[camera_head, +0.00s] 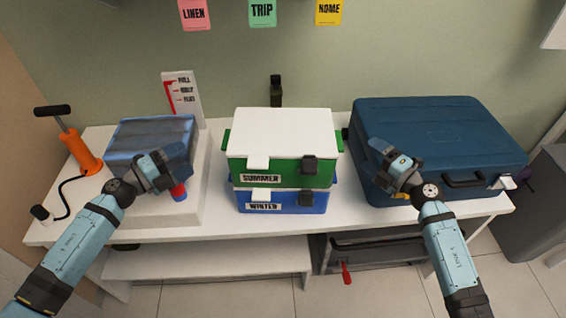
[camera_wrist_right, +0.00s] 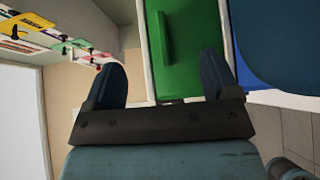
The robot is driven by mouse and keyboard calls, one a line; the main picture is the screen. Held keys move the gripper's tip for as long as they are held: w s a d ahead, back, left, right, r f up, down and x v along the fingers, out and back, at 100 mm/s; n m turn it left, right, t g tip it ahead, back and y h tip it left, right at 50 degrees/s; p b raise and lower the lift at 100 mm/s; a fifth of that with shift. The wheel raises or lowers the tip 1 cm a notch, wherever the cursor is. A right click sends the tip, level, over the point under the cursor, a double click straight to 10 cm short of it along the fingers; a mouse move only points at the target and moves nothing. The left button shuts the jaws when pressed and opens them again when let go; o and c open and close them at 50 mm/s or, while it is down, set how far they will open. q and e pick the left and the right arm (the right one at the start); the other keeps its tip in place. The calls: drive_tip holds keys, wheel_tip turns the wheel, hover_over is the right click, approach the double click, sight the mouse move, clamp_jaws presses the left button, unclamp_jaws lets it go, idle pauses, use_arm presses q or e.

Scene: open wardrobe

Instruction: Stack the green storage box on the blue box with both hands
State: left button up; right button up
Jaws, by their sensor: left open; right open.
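The green storage box (camera_head: 283,174) with a white lid and a "SUMMER" label sits on top of the blue box (camera_head: 283,202), labelled "WINTER", in the middle of the white table. The two look roughly aligned, and the green box is level. My left gripper (camera_head: 173,181) is apart from the boxes, to their left, in front of a grey-blue bundle. My right gripper (camera_head: 376,150) is to their right, in front of the blue suitcase, open and empty. In the right wrist view, the green box's side and handle (camera_wrist_right: 166,40) lie beyond the open fingers (camera_wrist_right: 168,82).
A blue suitcase (camera_head: 440,135) fills the table's right side. A grey-blue bundle (camera_head: 150,135) lies on a white platform (camera_head: 198,205) at left, with an orange pump (camera_head: 82,152) beside it. A strip of white table (camera_head: 220,234) in front is clear.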

drive_tip(key=shift+v, duration=1.45)
